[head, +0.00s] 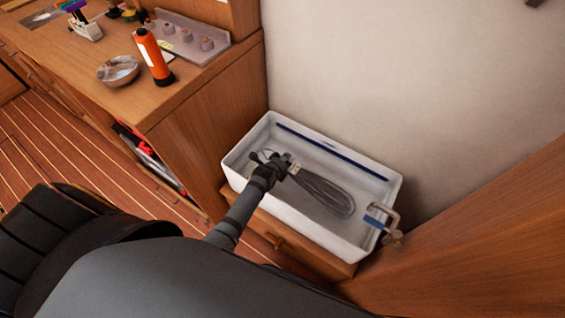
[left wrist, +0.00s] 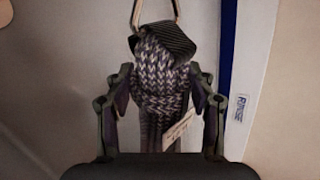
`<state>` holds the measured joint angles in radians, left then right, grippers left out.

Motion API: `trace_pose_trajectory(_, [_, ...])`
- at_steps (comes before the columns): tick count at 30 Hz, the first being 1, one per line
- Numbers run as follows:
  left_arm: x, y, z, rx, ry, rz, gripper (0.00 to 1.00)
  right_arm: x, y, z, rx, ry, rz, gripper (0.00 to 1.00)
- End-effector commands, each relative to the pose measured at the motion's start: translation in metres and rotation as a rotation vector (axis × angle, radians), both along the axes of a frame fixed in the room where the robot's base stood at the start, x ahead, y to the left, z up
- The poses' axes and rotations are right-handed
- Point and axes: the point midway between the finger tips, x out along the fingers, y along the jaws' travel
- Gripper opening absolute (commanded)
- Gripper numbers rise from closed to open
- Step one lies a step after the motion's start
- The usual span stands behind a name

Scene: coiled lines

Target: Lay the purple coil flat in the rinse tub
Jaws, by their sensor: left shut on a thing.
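The rinse tub (head: 240,168) is a white rectangular basin with a blue line along its far inner wall. My left gripper (head: 283,168) reaches into it from the left end. The purple coil (head: 325,193) looks dark grey-purple in the head view and extends to the right from the gripper, within the tub's outline. Whether it touches the tub floor is hard to tell. In the left wrist view my left gripper (left wrist: 162,90) is shut on the coil's purple-and-white braided neck (left wrist: 165,75), which has a dark band, a hanging loop and a paper tag. My right gripper is out of view.
A tap (head: 388,222) stands at the tub's right end. A wooden counter (head: 110,105) at the left holds an orange bottle (head: 153,57), a bowl (head: 118,70) and a rack (head: 190,38). A wooden panel (head: 480,240) closes the right side.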

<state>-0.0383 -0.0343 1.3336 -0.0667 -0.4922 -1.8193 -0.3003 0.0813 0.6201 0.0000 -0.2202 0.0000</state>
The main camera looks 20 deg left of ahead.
Motion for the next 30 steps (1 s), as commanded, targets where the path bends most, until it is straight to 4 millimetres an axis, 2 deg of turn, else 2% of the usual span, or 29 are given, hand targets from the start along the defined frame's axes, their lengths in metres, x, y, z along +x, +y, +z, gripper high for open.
trace_pose_trajectory(11, [0.0013,-0.0002,-0.0024,-0.002,-0.004,0.001,0.00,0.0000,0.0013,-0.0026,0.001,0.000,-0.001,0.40])
trace_pose_trajectory(12, [0.0013,-0.0002,-0.0024,-0.002,-0.004,0.001,0.56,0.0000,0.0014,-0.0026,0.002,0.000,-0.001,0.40])
trace_pose_trajectory(18, [0.0011,-0.0002,-0.0026,-0.001,-0.003,0.001,0.82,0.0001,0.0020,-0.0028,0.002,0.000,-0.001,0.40])
trace_pose_trajectory(26, [-0.0005,0.0001,-0.0045,0.002,0.002,-0.001,0.82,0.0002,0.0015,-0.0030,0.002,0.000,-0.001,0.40])
trace_pose_trajectory(30, [-0.0061,-0.0002,0.0010,0.001,0.001,0.000,0.82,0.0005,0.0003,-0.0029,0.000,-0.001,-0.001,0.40])
